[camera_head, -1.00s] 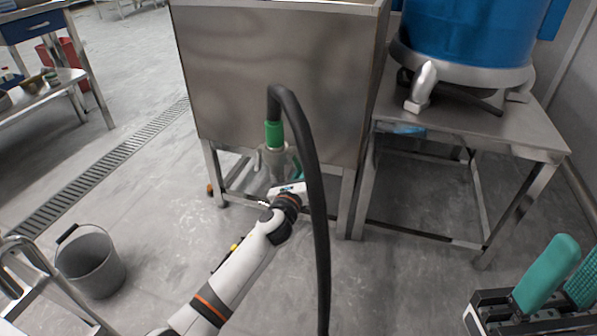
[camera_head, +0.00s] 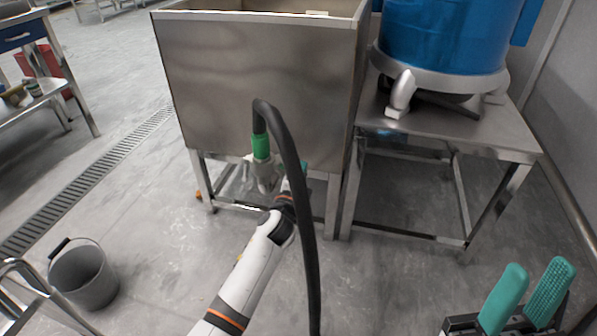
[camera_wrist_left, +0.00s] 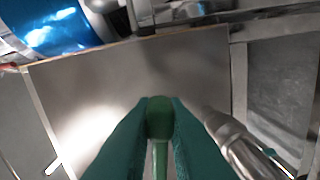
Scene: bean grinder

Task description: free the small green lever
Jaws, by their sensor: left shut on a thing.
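The small green lever (camera_wrist_left: 159,118) shows in the left wrist view as a dark green rounded piece between my left gripper's teal fingers (camera_wrist_left: 158,140). The fingers press on it from both sides. In the head view my left gripper (camera_head: 303,168) is low in front of the steel tank (camera_head: 255,90), just right of a metal fitting (camera_head: 264,177) with a green collar (camera_head: 261,147). The lever is hidden there behind my arm and the hose. My right gripper (camera_head: 530,268) is at the lower right, its teal fingers apart and empty.
A black hose (camera_head: 298,190) arches from the green collar and hangs down in front of my left arm. A blue drum (camera_head: 450,35) stands on a steel table (camera_head: 460,132) to the right. A grey bucket (camera_head: 85,275) stands at the lower left. The floor between is clear.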

